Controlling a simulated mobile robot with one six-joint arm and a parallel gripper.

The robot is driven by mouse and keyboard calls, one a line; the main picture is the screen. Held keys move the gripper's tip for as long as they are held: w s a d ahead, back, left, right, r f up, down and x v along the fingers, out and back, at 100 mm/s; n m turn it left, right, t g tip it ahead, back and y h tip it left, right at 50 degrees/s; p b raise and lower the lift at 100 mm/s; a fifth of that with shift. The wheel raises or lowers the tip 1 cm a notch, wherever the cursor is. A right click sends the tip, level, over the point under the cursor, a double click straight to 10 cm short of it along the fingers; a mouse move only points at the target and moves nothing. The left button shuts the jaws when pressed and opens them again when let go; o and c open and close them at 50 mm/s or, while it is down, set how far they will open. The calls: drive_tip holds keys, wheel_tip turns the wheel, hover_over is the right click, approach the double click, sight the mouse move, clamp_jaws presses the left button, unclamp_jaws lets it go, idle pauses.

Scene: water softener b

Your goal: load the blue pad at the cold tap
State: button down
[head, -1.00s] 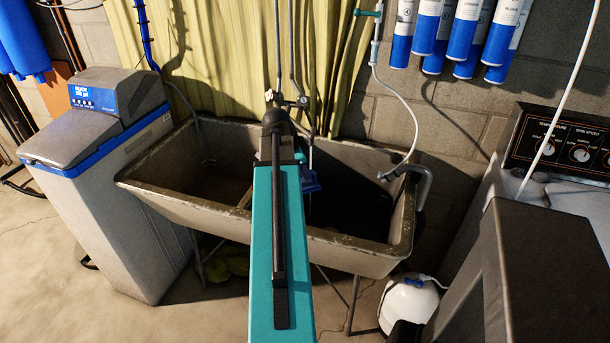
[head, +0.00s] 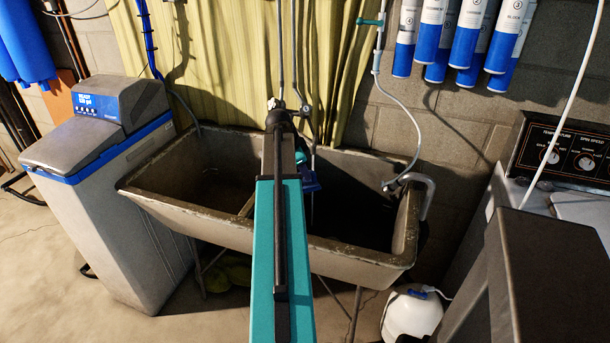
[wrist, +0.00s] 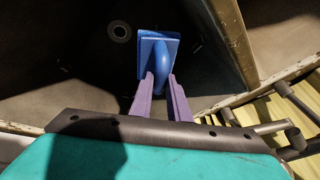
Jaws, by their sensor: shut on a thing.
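My gripper (wrist: 161,80) has two purple fingers and is shut on the blue pad (wrist: 153,44). The pad is a square blue block with a rounded blue part, held over the dark basin in the wrist view. In the head view, part of the pad (head: 311,182) shows just right of my teal arm, above the sink; my arm hides the gripper. Two pipes with dark tap fittings (head: 306,111) come down in front of the curtain behind the arm's end. I cannot tell which is the cold tap.
A two-basin concrete sink (head: 185,209) lies below my arm. A grey water softener (head: 110,215) stands left, a washing machine (head: 565,150) right. Blue-and-white cartridges (head: 470,40) hang on the wall. A thin hose (head: 405,110) drops to the right basin's rim.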

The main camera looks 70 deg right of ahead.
sight(310, 188)
drive_tip(key=shift+w+d+f, duration=0.1)
drive_tip(key=shift+w+d, duration=0.2)
drive_tip(key=shift+d, duration=0.25)
drive_tip(key=shift+w+d+f, duration=0.15)
drive_tip(key=shift+w+d, duration=0.1)
drive_tip(key=shift+d, duration=0.35)
drive_tip(key=shift+w+d+f, duration=0.1)
drive_tip(key=shift+w+d, duration=0.2)
drive_tip(key=shift+d, duration=0.25)
drive_tip(key=shift+s+a, duration=0.6)
drive_tip(key=shift+a, duration=0.6)
drive_tip(key=shift+s+a, duration=0.6)
drive_tip(key=shift+a, duration=0.6)
drive_tip(key=shift+s+a, duration=0.6)
drive_tip(key=shift+a, duration=0.6)
drive_tip(key=shift+r+p, duration=0.1)
drive_tip(key=shift+p, duration=0.2)
drive_tip(key=s+a+r+p, duration=0.2)
drive_tip(key=a+r, duration=0.1)
drive_tip(key=a, duration=0.1)
drive_tip(key=shift+s+a+r+p, duration=0.15)
drive_tip(key=shift+a+r+p, duration=0.05)
drive_tip(key=shift+r+p, duration=0.2)
